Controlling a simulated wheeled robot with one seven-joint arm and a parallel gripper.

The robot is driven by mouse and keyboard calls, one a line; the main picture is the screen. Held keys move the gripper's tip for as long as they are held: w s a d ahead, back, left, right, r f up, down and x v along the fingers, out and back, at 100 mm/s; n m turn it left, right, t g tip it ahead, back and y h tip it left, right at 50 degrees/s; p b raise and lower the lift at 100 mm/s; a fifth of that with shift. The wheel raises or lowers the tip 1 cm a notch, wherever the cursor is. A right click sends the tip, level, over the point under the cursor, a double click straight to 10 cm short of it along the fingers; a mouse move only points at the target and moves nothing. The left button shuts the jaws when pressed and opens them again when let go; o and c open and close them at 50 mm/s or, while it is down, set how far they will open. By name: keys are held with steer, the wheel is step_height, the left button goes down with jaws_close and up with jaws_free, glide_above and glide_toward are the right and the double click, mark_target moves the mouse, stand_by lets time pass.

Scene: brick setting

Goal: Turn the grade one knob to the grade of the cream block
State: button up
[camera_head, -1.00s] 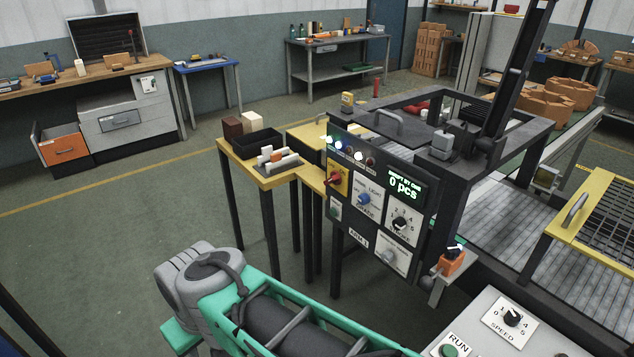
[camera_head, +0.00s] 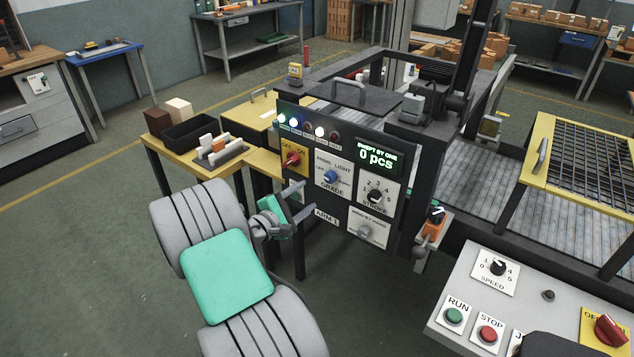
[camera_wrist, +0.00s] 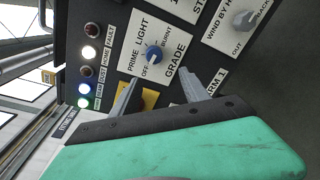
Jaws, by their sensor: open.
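The blue grade knob (camera_head: 330,177) is on the dark front panel, with a plate marked OFF, PRIME, LIGHT and BURNT. In the wrist view the knob (camera_wrist: 153,56) lies just beyond my fingertips; its exact pointer direction is too small to tell. My gripper (camera_head: 300,193) is in front of the panel, lower left of the knob. In the wrist view my gripper (camera_wrist: 158,86) has its two grey fingers apart, with nothing between them. The cream block (camera_head: 179,107) stands on the yellow side table beside a dark brown block (camera_head: 158,120).
A red switch (camera_head: 292,160), a stroke knob (camera_head: 375,196) and a grey wind-by-hand knob (camera_head: 365,231) surround the grade plate. A black tray (camera_head: 190,131) and a rack (camera_head: 220,156) with pale and orange pieces sit on the yellow table (camera_head: 165,156). A control desk (camera_head: 460,285) is at lower right.

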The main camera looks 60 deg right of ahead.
mark_target(328, 179)
steer(key=shift+n+h, duration=0.7)
steer(key=shift+n, duration=0.2)
steer(key=s+d, duration=0.1)
steer(key=d, duration=0.4)
steer(key=s+d, duration=0.1)
steer(key=d, duration=0.1)
steer(key=shift+s+d+r+p, duration=0.3)
steer(key=shift+d+r+p, duration=0.05)
steer(key=shift+p, duration=0.05)
steer(key=shift+d, duration=0.55)
steer(key=shift+c, duration=0.4)
jaws_close()
